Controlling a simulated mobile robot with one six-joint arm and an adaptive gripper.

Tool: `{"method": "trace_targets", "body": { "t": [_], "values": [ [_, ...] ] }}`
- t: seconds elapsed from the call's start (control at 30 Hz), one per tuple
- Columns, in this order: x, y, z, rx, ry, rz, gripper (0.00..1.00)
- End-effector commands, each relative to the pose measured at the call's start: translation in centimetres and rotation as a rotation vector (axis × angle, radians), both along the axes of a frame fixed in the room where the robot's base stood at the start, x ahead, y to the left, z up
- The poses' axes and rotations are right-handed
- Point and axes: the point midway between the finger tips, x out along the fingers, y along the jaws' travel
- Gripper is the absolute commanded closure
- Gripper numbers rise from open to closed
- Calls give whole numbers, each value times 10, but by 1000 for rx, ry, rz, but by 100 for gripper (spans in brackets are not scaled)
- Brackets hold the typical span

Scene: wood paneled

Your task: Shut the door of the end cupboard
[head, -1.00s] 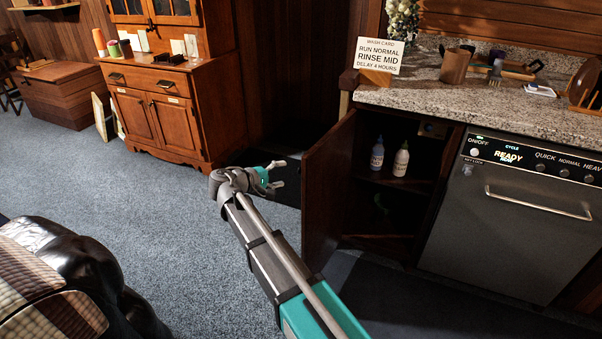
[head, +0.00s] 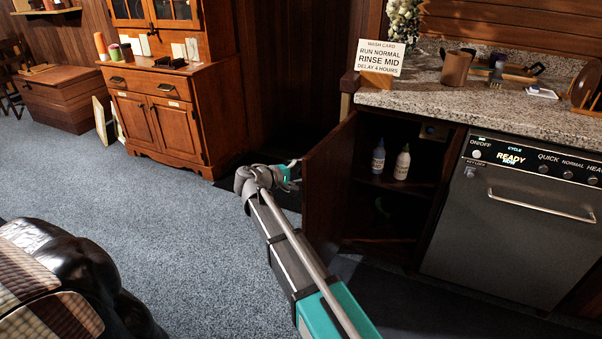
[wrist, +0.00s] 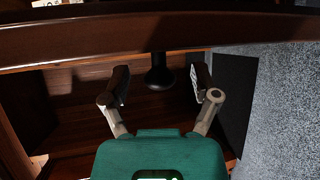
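The end cupboard's door (head: 326,195) stands open, swung out to the left of the dark cupboard opening (head: 390,215) in the head view. My gripper (head: 292,168) is beside the door's outer face, near its free edge; its fingertips are partly hard to see there. In the wrist view my gripper (wrist: 160,86) is open, with its two fingers apart. A dark round knob (wrist: 159,73) shows between the fingertips, with gaps on both sides. A wooden edge (wrist: 160,36), seemingly the door's, runs across the top of that view.
Two bottles (head: 390,161) stand on the cupboard shelf. A dishwasher (head: 510,225) is right of the cupboard, under a granite counter (head: 430,98) with a sign (head: 381,57). A wooden hutch (head: 160,110) stands at the back left. A dark padded seat (head: 85,270) is at front left. Carpet between is clear.

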Motion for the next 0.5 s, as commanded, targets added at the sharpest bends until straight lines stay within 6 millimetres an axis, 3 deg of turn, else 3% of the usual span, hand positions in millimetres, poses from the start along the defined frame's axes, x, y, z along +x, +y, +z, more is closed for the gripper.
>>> {"method": "trace_targets", "body": {
  "t": [0.07,0.4,0.5],
  "values": [
    [0,0,0,0,0,-1,36],
    [0,-1,0,0,0,-1,100],
    [0,-1,0,0,0,-2,100]
  ]
}}
